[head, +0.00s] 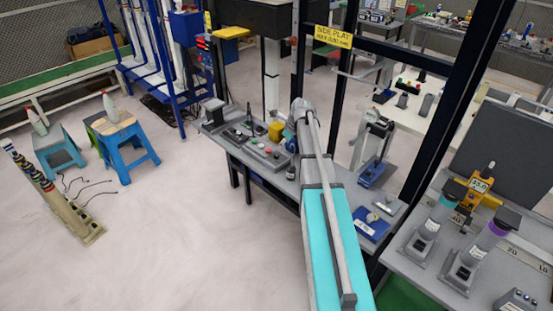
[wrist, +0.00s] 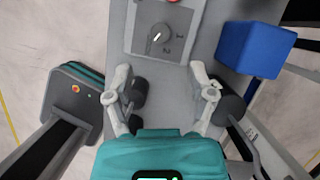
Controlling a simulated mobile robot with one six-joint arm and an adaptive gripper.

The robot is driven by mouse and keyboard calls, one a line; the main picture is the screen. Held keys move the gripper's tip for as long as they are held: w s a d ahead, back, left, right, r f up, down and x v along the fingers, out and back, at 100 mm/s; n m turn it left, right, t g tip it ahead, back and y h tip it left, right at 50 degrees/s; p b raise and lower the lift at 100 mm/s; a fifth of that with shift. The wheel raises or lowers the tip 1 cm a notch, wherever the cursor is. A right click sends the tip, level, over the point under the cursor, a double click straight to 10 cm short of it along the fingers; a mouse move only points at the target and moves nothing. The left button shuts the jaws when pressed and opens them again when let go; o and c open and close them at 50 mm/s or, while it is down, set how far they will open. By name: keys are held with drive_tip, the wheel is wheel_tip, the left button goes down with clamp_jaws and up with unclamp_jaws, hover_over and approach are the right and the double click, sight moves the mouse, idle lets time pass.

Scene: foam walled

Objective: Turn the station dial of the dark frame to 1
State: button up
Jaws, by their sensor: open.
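The station dial (wrist: 159,36) is a round dark grey knob with a white pointer mark, on a light grey panel (wrist: 136,40) at the top of the wrist view. The pointer lies slanted. My gripper (wrist: 160,82) is open and empty, its two fingers apart below the panel in the picture, not touching the dial. In the head view a dark frame (head: 299,60) stands behind a grey bench (head: 223,141); my arm hides part of the bench, and I cannot make out the dial there.
A blue box (wrist: 254,50) stands right of the panel. A dark box with an orange button (wrist: 75,89) is at left. A red button shows at the top edge. In the head view, a yellow sign (head: 333,37) hangs on the frame; open floor lies left.

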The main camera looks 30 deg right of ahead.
sight(277, 155)
drive_tip(key=shift+b+x, duration=3)
drive_tip(key=shift+x, duration=0.6)
